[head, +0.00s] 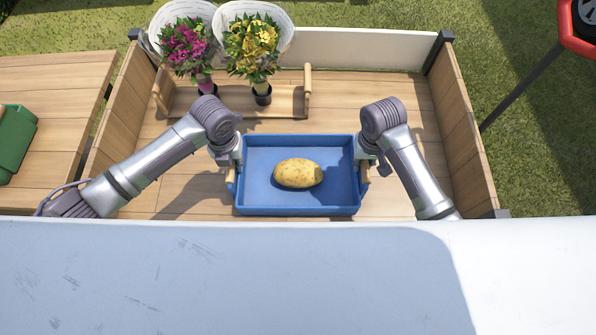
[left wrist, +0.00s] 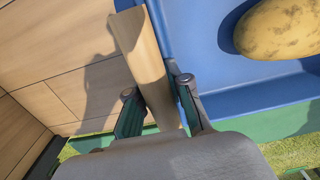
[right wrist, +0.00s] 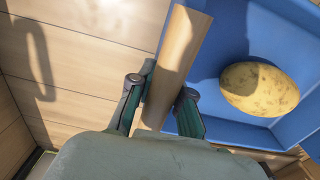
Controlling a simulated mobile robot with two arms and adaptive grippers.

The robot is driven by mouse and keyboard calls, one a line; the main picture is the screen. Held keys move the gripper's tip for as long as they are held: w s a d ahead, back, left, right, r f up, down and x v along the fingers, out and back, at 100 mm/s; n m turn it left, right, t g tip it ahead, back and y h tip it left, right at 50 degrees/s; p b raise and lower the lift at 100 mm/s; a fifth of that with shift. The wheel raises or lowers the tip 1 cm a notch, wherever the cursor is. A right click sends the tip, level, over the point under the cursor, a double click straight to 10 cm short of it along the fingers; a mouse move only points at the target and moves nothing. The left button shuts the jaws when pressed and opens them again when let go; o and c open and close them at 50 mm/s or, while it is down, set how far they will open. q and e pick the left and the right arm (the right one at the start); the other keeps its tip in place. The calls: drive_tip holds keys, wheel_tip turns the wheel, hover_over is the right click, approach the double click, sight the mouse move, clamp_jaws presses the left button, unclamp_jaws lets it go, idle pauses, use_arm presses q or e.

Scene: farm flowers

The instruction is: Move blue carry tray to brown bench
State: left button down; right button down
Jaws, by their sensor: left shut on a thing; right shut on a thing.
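The blue carry tray (head: 300,210) is in the middle of the head view, in front of the wooden bed's floor, with a potato (head: 298,173) lying in it. It has a wooden handle at each short side. My left gripper (head: 231,172) is at the tray's left side, shut on the left handle, which shows between the fingers in the left wrist view (left wrist: 152,70). My right gripper (head: 368,172) is at the right side, shut on the right handle, seen in the right wrist view (right wrist: 172,62). The tray looks level. Its height above the boards is hard to tell.
A wooden carrier (head: 285,101) with pink flowers (head: 187,47) and yellow flowers (head: 252,47) stands at the back of the wood-walled bed. A wooden surface (head: 50,95) with a green container (head: 14,142) is at left. A red object (head: 570,35) is at upper right.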

use_arm(q)
drive_tip(key=shift+w+r, duration=0.1)
drive_tip(key=shift+r, duration=0.15)
use_arm(e)
drive_tip(key=shift+w+r, duration=0.1)
drive_tip(key=shift+r, duration=0.15)
